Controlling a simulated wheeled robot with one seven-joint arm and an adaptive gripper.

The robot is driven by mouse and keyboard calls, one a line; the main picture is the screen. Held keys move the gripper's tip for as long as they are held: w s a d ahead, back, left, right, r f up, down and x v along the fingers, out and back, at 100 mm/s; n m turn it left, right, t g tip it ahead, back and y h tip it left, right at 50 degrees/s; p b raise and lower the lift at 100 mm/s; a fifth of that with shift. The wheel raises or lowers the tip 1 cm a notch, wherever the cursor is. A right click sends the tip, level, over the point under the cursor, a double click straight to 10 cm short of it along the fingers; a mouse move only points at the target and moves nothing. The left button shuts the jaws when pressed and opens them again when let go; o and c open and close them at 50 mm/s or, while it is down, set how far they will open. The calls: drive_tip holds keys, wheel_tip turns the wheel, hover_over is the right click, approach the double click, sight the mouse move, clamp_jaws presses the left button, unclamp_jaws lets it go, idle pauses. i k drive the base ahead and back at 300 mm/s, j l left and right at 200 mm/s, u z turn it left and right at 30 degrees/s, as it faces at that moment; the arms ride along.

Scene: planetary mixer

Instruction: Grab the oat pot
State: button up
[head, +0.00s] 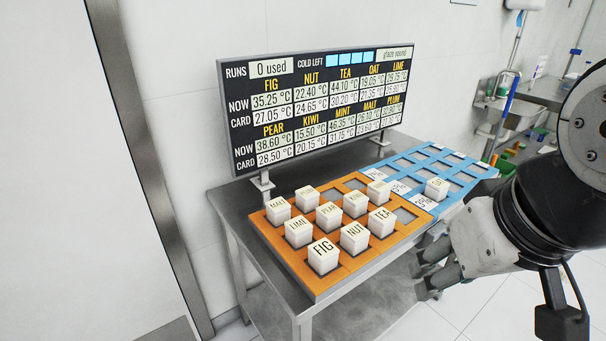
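A white cube-like pot (437,188) stands alone on the blue tray (400,165), near its front edge. Its small top label looks like OAT. My gripper (421,268) is at the right, in front of the table's right end and below the pot in the picture. Its grey fingers point left and look spread, with nothing seen between them. It is apart from the pot. The pot is not hidden by the arm.
An orange tray (313,284) holds several labelled white pots, including FIG (323,257), NUT (354,238) and TEA (382,220). A temperature board (318,108) stands behind the trays on the metal table (228,206). A sink (513,112) is at the back right.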

sight(437, 191)
drive_tip(key=z, duration=0.6)
drive_tip(key=i+l+z, duration=0.15)
drive_tip(key=i, duration=0.35)
drive_tip(key=i+l+z, duration=0.1)
drive_tip(key=i+l, duration=0.15)
drive_tip(key=i, duration=0.25)
drive_tip(key=i+l+z, duration=0.15)
drive_tip(key=i, duration=0.35)
